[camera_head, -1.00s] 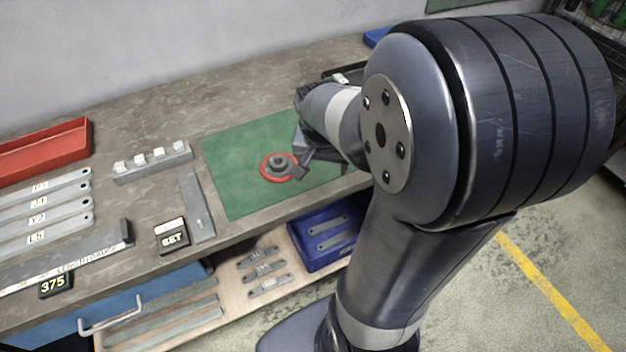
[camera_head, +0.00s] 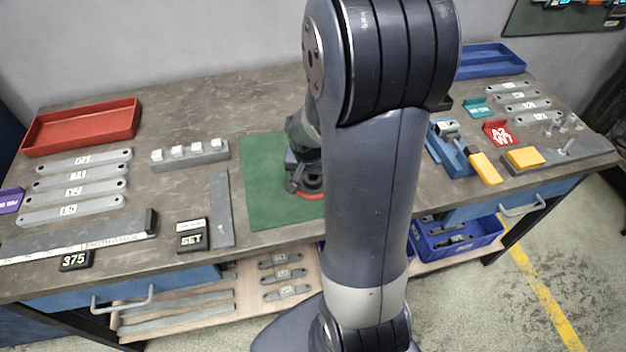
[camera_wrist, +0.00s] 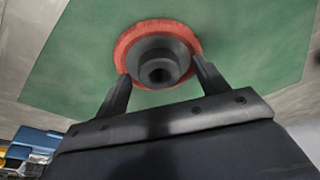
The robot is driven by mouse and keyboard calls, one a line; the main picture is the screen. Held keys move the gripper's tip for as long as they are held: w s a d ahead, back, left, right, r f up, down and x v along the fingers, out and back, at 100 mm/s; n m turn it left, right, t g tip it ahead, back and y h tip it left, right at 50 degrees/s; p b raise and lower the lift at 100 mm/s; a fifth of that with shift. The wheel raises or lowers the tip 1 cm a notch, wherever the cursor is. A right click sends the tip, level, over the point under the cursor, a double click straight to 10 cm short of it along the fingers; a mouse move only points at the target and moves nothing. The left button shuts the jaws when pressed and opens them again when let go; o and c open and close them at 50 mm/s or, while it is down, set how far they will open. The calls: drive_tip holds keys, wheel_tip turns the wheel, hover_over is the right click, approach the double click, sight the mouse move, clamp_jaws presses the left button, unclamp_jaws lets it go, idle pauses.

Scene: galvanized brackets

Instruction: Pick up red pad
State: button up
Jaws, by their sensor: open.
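The red pad is a round red disc with a dark grey hub on top. In the head view the red pad (camera_head: 309,195) shows only as a red rim, mostly hidden by my gripper and arm. In the wrist view the red pad (camera_wrist: 127,42) lies on the green mat (camera_wrist: 60,70), which also shows in the head view (camera_head: 268,205). My gripper (camera_wrist: 160,75) is open, with one finger on each side of the hub and the fingertips near the red rim. I cannot tell whether the fingers touch it. In the head view my gripper (camera_head: 300,182) is above the mat.
A grey block with several white pegs (camera_head: 190,154) and a flat grey bar (camera_head: 222,208) lie left of the mat. A red tray (camera_head: 82,127) is at the back left. A blue fixture with a yellow handle (camera_head: 462,155) stands to the right. My arm hides the middle.

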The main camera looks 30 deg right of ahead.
sight(313, 178)
drive_tip(key=shift+c, duration=0.2)
drive_tip(key=c, duration=1.1)
drive_tip(key=shift+o, duration=0.2)
drive_tip(key=shift+r, duration=0.1)
wheel_tip(313, 178, up, 10)
drive_tip(key=o, duration=0.5)
drive_tip(key=shift+c, duration=0.2)
drive_tip(key=c, duration=0.3)
